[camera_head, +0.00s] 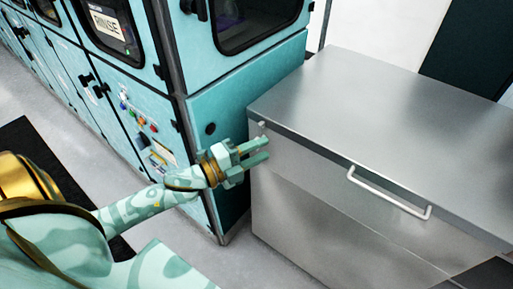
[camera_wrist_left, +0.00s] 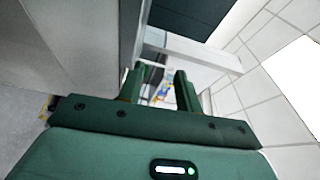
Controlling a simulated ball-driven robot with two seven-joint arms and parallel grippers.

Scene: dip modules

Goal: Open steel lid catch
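A brushed steel chest (camera_head: 330,195) stands at the right in the head view, with its flat steel lid (camera_head: 400,110) lying closed on top. A small catch-like piece (camera_head: 262,124) sits at the lid's near left corner. My left gripper (camera_head: 266,150) is open just below and beside that piece, close to the chest's front left edge; I cannot tell whether it touches. In the left wrist view its two green fingers (camera_wrist_left: 160,82) stand apart with nothing clearly between them. The catch cannot be made out there. My right gripper is not in view.
A pale bar handle (camera_head: 388,194) runs along the chest's front. A teal machine cabinet (camera_head: 245,92) with dark windows stands left of the chest, close to my left gripper. A dark mat (camera_head: 20,135) lies on the grey floor (camera_head: 185,235).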

